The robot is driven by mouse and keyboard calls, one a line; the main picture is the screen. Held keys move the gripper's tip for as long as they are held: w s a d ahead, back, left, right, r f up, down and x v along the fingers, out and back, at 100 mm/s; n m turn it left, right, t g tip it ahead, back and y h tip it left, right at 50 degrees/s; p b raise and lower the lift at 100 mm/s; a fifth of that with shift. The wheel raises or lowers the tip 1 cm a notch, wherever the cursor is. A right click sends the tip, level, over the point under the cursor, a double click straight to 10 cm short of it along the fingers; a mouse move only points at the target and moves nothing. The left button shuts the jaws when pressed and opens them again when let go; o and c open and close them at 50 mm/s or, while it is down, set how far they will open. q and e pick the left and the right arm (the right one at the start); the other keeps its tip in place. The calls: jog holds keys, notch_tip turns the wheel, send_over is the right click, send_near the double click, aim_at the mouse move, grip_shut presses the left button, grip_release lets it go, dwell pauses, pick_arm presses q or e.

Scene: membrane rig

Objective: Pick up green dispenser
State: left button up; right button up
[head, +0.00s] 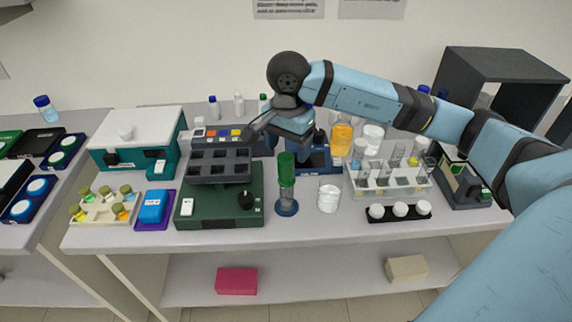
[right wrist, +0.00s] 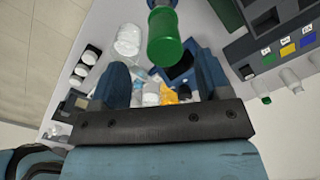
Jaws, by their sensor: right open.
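The green dispenser (head: 286,166) stands upright at the front middle of the bench, a green upper part over a clear lower body and a round blue base. In the right wrist view its green end (right wrist: 165,38) shows at the top, ahead of the fingers and roughly between their lines. My right gripper (head: 283,135) is just above and behind the dispenser in the head view. Its two blue fingers are spread apart with nothing between them, so it is open (right wrist: 162,78). It appears clear of the dispenser. My left gripper is in neither view.
A dark green machine with a grey block tray (head: 219,167) stands close on the left. A clear beaker (head: 328,198) stands just right of the dispenser. Further right are a glassware rack (head: 390,190) and a black holder with white jars (head: 399,211). An amber bottle (head: 342,139) stands behind.

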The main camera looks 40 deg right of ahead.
aim_at(286, 156)
jog(key=f, duration=0.3)
jog(key=f+p, duration=0.1)
jog(key=shift+w+a+f, duration=0.1)
jog(key=shift+w+f, duration=0.05)
jog(key=shift+w, duration=0.1)
jog(key=shift+f, duration=0.55)
jog(key=c, duration=0.9)
jog(key=shift+c, duration=0.2)
jog(key=shift+r, duration=0.1)
notch_tip(286, 156, up, 18)
jog(key=shift+r+b, duration=0.2)
jog(key=shift+b, duration=0.2)
notch_tip(286, 156, down, 3)
jog(key=b, duration=0.4)
jog(key=shift+r, duration=0.1)
